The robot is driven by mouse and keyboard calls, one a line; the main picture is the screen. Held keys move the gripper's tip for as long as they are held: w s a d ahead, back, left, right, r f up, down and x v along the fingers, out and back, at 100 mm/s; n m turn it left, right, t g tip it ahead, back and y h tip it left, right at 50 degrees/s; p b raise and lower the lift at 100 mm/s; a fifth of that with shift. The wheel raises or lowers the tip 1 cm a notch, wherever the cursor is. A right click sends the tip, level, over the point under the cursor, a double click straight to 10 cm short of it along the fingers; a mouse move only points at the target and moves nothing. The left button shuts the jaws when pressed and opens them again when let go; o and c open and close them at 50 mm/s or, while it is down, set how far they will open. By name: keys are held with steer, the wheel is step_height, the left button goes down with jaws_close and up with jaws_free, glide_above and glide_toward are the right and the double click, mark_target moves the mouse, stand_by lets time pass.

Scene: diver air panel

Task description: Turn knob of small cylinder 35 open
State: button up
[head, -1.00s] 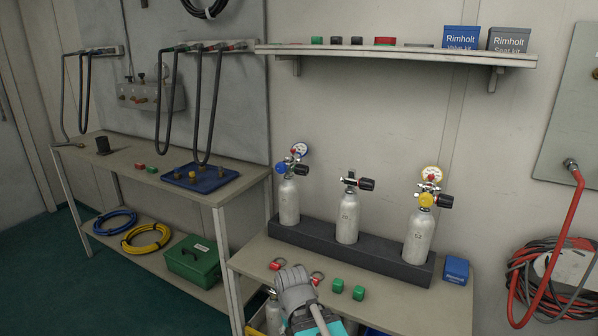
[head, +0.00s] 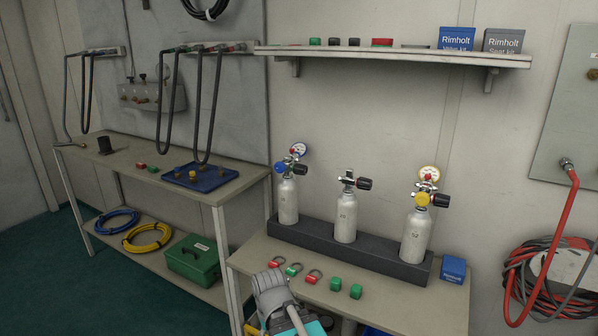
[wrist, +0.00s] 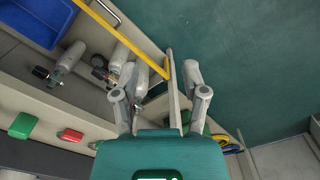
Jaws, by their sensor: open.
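Three small grey cylinders stand upright in a dark rack (head: 330,252) on the table. The middle cylinder (head: 346,220) has a black knob (head: 364,183) pointing right; its number is small and may read 35. The left cylinder (head: 288,203) has a blue knob and a gauge. The right cylinder (head: 414,236) has a yellow knob, a black knob and a gauge. My arm shows at the bottom of the head view, in front of the rack. My gripper (wrist: 160,72) is open and empty in the wrist view, pointing down by the table edge, away from the rack.
In the wrist view, more grey cylinders (wrist: 121,54) lie low beside a yellow rail (wrist: 122,40) and a blue bin (wrist: 36,20). Red and green tags and green blocks (head: 335,284) lie before the rack. A blue box (head: 453,270) sits right of it. A shelf (head: 400,56) hangs above.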

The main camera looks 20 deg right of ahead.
steer(key=o, duration=0.3)
steer(key=shift+w, duration=0.1)
steer(key=shift+o, duration=1)
steer(key=shift+w+r, duration=0.2)
steer(key=shift+r, duration=0.05)
steer(key=w+d+r+m+t+y+p, duration=0.3)
steer(key=w+r+m+p, duration=0.2)
steer(key=w+r+p, duration=0.4)
steer(key=w+d+r+m+t+y+p, duration=0.2)
steer(key=w+d+r+m+p, duration=0.25)
steer(key=w+r, duration=0.5)
steer(key=w+d+r+m+t+p, duration=0.8)
steer(key=w+d+r+m+p, duration=0.2)
steer(key=w+d+r+m, duration=0.4)
steer(key=w+d+r, duration=0.2)
steer(key=d+r, duration=0.2)
steer(key=d, duration=0.2)
steer(key=shift+w+d+t, duration=0.15)
steer(key=shift+d+t, duration=0.15)
steer(key=shift+d, duration=0.1)
steer(key=shift+f, duration=0.2)
